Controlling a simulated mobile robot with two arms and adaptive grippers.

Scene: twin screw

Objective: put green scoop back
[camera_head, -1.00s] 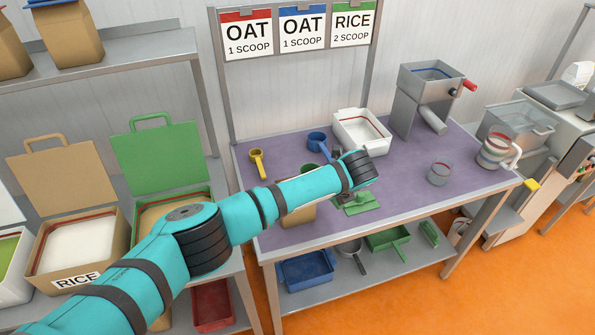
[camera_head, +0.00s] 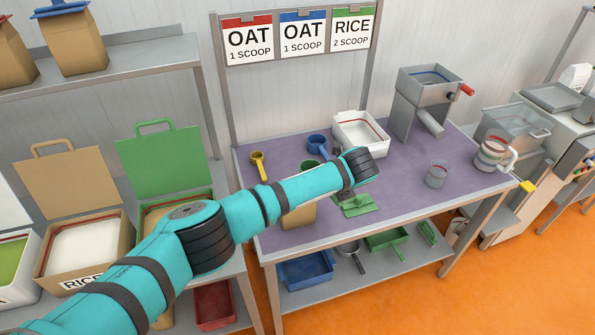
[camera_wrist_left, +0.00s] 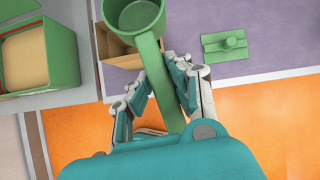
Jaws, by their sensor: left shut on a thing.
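The green scoop (camera_wrist_left: 149,45) is in my left gripper (camera_wrist_left: 162,82), with its long handle between the fingers. In the left wrist view its round cup is at the top, beside and partly over an open brown box (camera_wrist_left: 113,46). In the head view a green rim of the scoop (camera_head: 308,164) shows behind my left arm, and my arm hides the gripper there. A yellow scoop (camera_head: 258,165) and a blue scoop (camera_head: 318,143) lie at the back of the purple table (camera_head: 405,189). My right gripper is in neither view.
A green flat piece with a knob (camera_head: 357,205) lies near the table's front edge. A white bin (camera_head: 360,134), a metal hopper (camera_head: 420,100) and a clear cup (camera_head: 437,174) stand to the right. The open green-lidded bin (camera_head: 165,163) is at left.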

